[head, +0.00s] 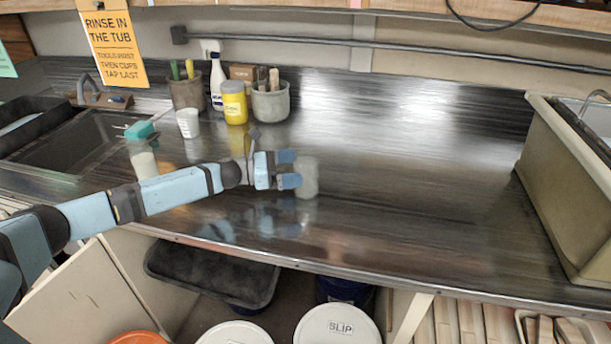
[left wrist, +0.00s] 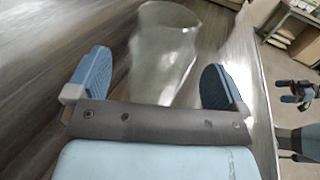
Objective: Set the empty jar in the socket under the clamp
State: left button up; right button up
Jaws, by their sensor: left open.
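A cloudy, see-through jar (head: 308,177) stands on the dark shiny counter near its middle. My left gripper (head: 288,170) is open at the jar's left side, its fingers level with the jar. In the left wrist view the jar (left wrist: 163,50) shows just beyond and between the two spread blue fingers of this gripper (left wrist: 155,80); I cannot tell whether they touch it. My right gripper (left wrist: 290,93) seems to show small at the right edge of that view, its jaws unclear. I cannot make out a clamp or socket for certain.
A yellow tub (head: 234,103), a white spray bottle (head: 217,82), a white cup (head: 188,123) and tool pots (head: 270,103) stand at the back. A sink (head: 70,145) and teal sponge (head: 140,130) lie left. A large beige tub (head: 565,190) is right. The counter between is clear.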

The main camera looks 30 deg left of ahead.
aim_at(306, 165)
pick_arm(q)
jog(key=x, duration=0.4)
jog(key=shift+r+p, duration=0.1)
jog(key=shift+p, duration=0.2)
jog(key=shift+s, duration=0.1)
jog(key=c, duration=1)
jog(key=shift+c, duration=0.5)
jog(key=shift+r, duration=0.1)
